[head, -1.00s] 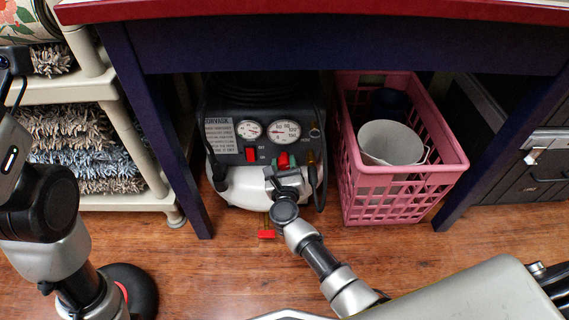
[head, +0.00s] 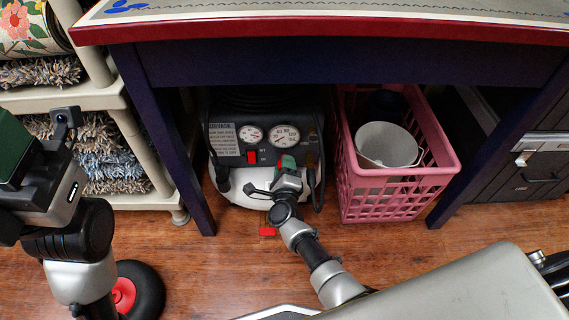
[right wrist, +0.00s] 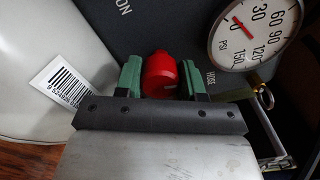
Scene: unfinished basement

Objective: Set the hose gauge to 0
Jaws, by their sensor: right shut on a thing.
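The compressor (head: 250,189) stands on the floor under the table, with two round gauges and two red controls on its dark panel. The right-hand hose gauge (head: 284,136) also shows in the right wrist view (right wrist: 252,36); its red needle points near the 0 end, exact reading unclear. My right gripper (head: 287,163) is in front of the panel, shut on the red knob (right wrist: 160,74) below that gauge, a green pad on each side. The left gauge (head: 250,133) sits above a red switch (head: 252,157). My left gripper (head: 14,150) is at the far left, partly cut off, its jaws unclear.
The table (head: 330,60) overhangs the compressor, with legs on both sides. A pink crate (head: 400,206) holding a white bucket (head: 386,145) stands close on the right. A shelf with rugs (head: 85,153) stands left.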

